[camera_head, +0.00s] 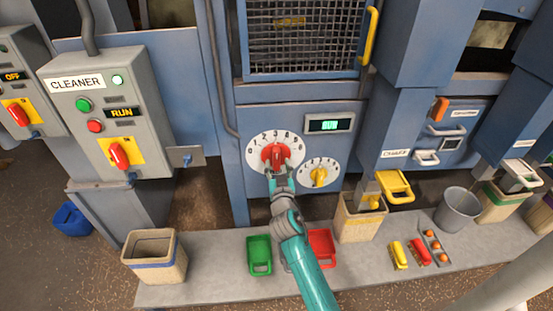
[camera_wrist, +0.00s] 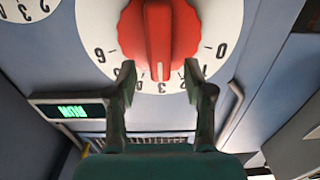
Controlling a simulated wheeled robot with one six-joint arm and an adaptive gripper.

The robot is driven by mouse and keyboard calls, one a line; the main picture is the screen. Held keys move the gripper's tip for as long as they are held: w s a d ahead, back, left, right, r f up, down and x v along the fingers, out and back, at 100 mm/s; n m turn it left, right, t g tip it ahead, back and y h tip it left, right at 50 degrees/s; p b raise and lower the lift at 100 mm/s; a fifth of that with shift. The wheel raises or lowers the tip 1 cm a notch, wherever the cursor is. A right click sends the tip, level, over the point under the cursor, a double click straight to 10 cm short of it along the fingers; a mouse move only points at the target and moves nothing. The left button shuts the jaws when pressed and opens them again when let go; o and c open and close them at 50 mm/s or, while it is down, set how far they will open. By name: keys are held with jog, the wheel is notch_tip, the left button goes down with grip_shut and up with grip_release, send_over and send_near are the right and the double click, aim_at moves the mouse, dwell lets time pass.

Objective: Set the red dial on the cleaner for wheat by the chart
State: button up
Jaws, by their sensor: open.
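The red dial (camera_head: 275,156) sits on a white numbered disc (camera_head: 258,143) on the blue cleaner panel. In the wrist view the red knob (camera_wrist: 158,30) is upside down, and its white mark points about at the 3. My gripper (camera_head: 279,170) reaches up to the dial from below. In the wrist view my gripper (camera_wrist: 159,68) is open, its two fingertips on either side of the knob's end. I cannot tell whether they touch it. Some numbers are hidden behind the fingers. No readable chart shows.
A smaller dial with a yellow knob (camera_head: 319,177) is to the right, under a green-lit display (camera_head: 330,124). The CLEANER control box (camera_head: 103,115) stands at left. Below, the ledge holds a green scoop (camera_head: 259,254), a red scoop (camera_head: 321,246) and a bin (camera_head: 154,260).

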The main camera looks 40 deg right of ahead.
aim_at(277, 159)
jog(key=shift+x, duration=1.9)
jog(key=shift+s, duration=0.1)
jog(key=shift+c, duration=0.2)
grip_shut()
